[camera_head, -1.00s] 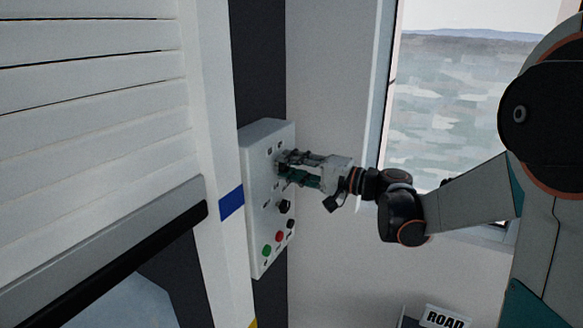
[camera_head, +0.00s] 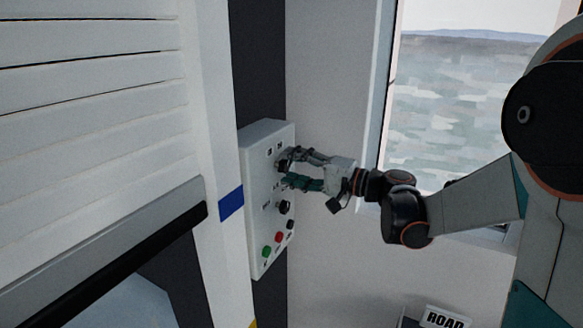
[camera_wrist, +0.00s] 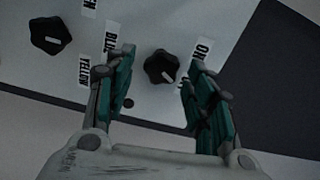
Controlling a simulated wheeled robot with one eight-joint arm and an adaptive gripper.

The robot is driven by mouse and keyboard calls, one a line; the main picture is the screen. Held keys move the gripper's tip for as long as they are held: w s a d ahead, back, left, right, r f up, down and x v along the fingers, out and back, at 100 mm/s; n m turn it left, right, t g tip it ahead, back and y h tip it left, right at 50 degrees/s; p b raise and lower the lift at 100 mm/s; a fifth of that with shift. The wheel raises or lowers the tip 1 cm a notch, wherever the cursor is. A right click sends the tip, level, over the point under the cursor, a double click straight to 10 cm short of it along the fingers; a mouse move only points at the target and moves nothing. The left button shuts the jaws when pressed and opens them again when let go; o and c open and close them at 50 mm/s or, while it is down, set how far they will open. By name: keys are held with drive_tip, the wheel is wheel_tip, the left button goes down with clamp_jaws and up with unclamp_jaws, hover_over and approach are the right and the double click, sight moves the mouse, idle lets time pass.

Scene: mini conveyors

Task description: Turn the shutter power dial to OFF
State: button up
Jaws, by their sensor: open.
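The shutter power dial (camera_wrist: 160,66) is a black lobed knob on the white control panel (camera_head: 258,222), with an ON label (camera_wrist: 202,50) beside it. Its white mark points down and right in the wrist view, toward a second label mostly hidden by the right finger. In the head view the dial (camera_head: 282,164) is partly hidden by the fingers. My gripper (camera_head: 289,169) is open at the panel, with one finger on each side of the dial. In the wrist view, gaps show between both fingers (camera_wrist: 154,74) and the knob.
A second black dial (camera_wrist: 50,35) with BLUE and YELLOW labels sits on the panel; in the head view it is lower down (camera_head: 285,207). Below are red (camera_head: 279,237), green (camera_head: 266,251) and black (camera_head: 290,224) buttons. A white slatted shutter (camera_head: 90,90) stands at left.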

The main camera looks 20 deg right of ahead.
drive_tip(key=v, duration=1.1)
drive_tip(key=shift+s, duration=0.15)
